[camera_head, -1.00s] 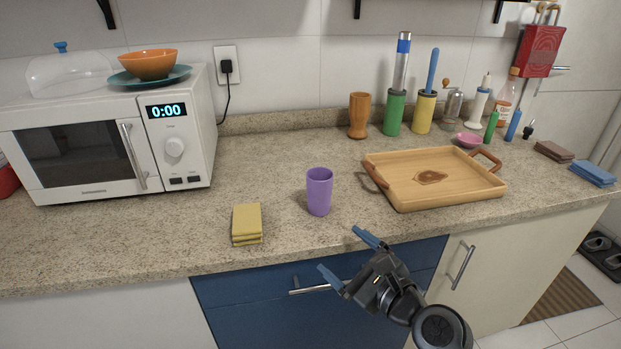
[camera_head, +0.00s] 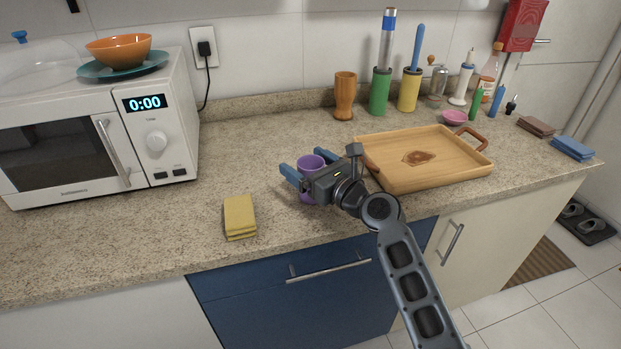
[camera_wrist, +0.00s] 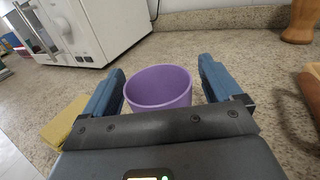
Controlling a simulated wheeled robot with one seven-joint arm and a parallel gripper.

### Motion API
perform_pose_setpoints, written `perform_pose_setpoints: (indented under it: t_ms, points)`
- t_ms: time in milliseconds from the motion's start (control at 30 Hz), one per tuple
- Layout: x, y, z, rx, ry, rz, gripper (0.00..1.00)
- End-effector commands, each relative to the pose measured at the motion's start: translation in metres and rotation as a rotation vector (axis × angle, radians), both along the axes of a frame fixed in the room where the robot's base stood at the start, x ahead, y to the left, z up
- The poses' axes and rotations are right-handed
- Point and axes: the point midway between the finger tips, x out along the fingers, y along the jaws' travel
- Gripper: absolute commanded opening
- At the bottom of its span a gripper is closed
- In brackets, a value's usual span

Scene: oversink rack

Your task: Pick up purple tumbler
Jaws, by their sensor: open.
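The purple tumbler (camera_head: 309,166) stands upright on the speckled counter, left of the wooden tray. My gripper (camera_head: 305,165) is at the tumbler, with its blue fingers on either side of it. The gripper body hides part of the tumbler in the head view. In the wrist view the tumbler (camera_wrist: 158,87) shows its open rim between the two spread fingers (camera_wrist: 160,85). A gap shows between the tumbler and the right finger; the left finger is close to the rim. The gripper is open, and the tumbler's lower part is hidden.
A wooden tray (camera_head: 470,172) lies close to the right of my gripper. Yellow sponges (camera_head: 239,217) lie to the left near the front edge. A microwave (camera_head: 95,150) stands at the left. A wooden cup (camera_head: 345,97) and several bottles stand along the back wall.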

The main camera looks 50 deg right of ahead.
Motion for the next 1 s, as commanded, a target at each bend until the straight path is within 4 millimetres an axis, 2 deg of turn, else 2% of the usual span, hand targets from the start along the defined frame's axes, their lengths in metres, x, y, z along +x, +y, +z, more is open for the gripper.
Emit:
perform_pose_setpoints:
  t_ms: [100,300,867,1000]
  points:
    - [0.0062,-0.0007,-0.0001,-0.001,0.001,0.001,0.92]
    - [0.0062,-0.0006,-0.0005,-0.001,0.001,0.0,0.92]
    - [0.006,-0.0005,-0.0003,-0.002,0.0,0.0,0.38]
    - [0.006,-0.0006,-0.0001,-0.002,0.0,0.0,0.37]
